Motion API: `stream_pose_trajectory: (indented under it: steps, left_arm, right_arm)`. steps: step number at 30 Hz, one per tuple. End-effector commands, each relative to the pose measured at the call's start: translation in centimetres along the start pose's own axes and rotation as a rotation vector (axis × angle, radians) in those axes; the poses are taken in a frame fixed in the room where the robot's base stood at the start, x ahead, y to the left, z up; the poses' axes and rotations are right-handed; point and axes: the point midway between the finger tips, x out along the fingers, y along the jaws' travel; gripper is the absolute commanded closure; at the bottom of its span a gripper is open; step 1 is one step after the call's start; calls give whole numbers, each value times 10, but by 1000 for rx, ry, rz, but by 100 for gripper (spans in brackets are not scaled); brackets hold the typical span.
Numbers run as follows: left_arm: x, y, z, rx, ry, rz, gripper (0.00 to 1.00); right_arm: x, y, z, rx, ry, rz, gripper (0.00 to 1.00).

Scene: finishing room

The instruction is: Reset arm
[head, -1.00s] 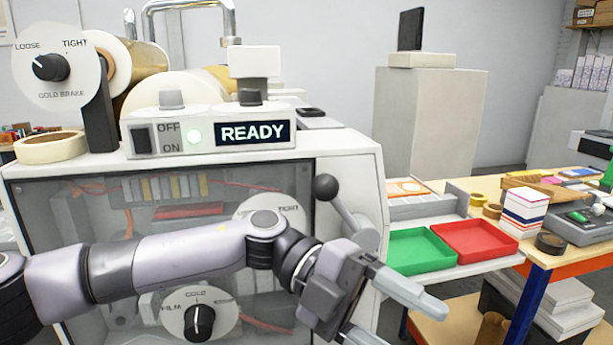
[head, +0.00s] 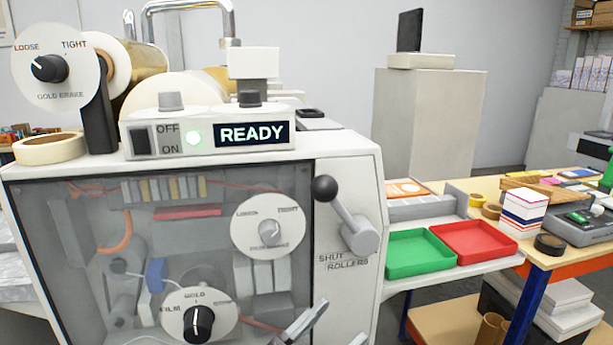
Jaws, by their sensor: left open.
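The foiling machine (head: 355,160) stands at the left and centre with its display (head: 253,134) reading READY and a green light lit beside it. A lever with a dark ball knob (head: 325,188) is on its front right, above the label SHUT ROLLERS, tilted up and left. My left gripper (head: 337,324) shows only as finger parts at the bottom edge, low in front of the machine, below and apart from the lever. Its fingers are apart with nothing seen between them. The rest of the left arm is out of frame. My right gripper is not in view.
A green tray (head: 420,268) and a red tray (head: 475,262) sit on the shelf right of the machine. A wooden table (head: 549,262) with tape rolls and a box is farther right. Dials (head: 198,322) are on the machine's front panel.

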Motion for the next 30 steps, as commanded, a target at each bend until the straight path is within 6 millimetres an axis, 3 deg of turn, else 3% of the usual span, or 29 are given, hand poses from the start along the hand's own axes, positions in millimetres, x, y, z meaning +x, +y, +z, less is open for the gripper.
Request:
stream_pose_trajectory:
  steps: [1, 8, 12, 18, 21, 25, 30]
  left_arm:
    - [-18, -5, 17, -32, -69, -58, 35]
    - [-113, -23, 88, -137, -393, -280, 35]
    - [-188, -22, 122, -196, -608, -391, 35]
    - [-300, -6, 150, -266, -906, -508, 35]
    - [-341, 2, 154, -287, -1014, -541, 35]
    - [-372, 9, 154, -303, -1094, -563, 35]
    - [-381, 11, 154, -306, -1117, -569, 35]
  right_arm:
    - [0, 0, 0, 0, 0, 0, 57]
    - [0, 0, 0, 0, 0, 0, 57]
    - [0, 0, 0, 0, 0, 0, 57]
    - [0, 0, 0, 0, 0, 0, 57]
    - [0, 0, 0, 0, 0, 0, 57]
    - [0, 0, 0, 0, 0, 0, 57]
    - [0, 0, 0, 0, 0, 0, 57]
